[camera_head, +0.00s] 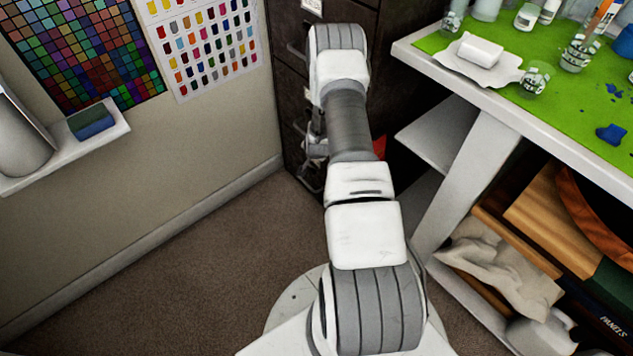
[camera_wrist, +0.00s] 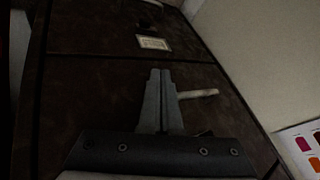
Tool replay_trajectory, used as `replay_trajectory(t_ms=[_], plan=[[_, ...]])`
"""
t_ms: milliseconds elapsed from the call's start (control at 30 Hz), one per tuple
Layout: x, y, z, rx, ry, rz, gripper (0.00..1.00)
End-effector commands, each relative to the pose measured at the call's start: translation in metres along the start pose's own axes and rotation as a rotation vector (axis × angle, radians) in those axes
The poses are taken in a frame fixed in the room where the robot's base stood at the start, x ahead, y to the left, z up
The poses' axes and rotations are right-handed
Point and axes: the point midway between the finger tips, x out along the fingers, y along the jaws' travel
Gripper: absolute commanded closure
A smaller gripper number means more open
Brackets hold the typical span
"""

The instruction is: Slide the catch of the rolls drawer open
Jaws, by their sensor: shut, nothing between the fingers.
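The dark brown drawer cabinet (camera_head: 292,85) stands at the back, its fronts partly hidden by my arm. In the wrist view, a drawer front (camera_wrist: 95,85) fills the middle. My gripper (camera_wrist: 160,72) is in front of it, fingers together and empty. A pale bar (camera_wrist: 200,93), perhaps a catch or handle, sticks out just right of the fingers; its inner end is hidden behind them, and I cannot tell whether they touch. A small label plate (camera_wrist: 153,43) is beyond the fingertips. Which drawer is the rolls drawer is not readable.
A wall shelf (camera_head: 100,138) with a blue-green block is at left. Carpeted floor (camera_head: 190,290) is clear at lower left.

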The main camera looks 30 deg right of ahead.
Motion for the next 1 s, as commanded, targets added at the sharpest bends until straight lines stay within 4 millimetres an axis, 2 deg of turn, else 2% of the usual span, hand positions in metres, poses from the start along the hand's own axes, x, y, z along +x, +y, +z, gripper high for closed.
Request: replay_trajectory(t_ms=[33, 100, 200, 300, 433, 1000], plan=[[0.025, 0.025, 0.016, 0.029, 0.004, 0.011, 1.0], [0.046, 0.047, 0.029, 0.067, 0.017, 0.016, 1.0], [0.067, 0.073, 0.043, 0.106, 0.031, 0.023, 1.0], [0.078, 0.088, 0.052, 0.131, 0.041, 0.027, 1.0], [0.083, 0.095, 0.056, 0.144, 0.049, 0.027, 1.0], [0.087, 0.102, 0.062, 0.144, 0.047, 0.03, 1.0]])
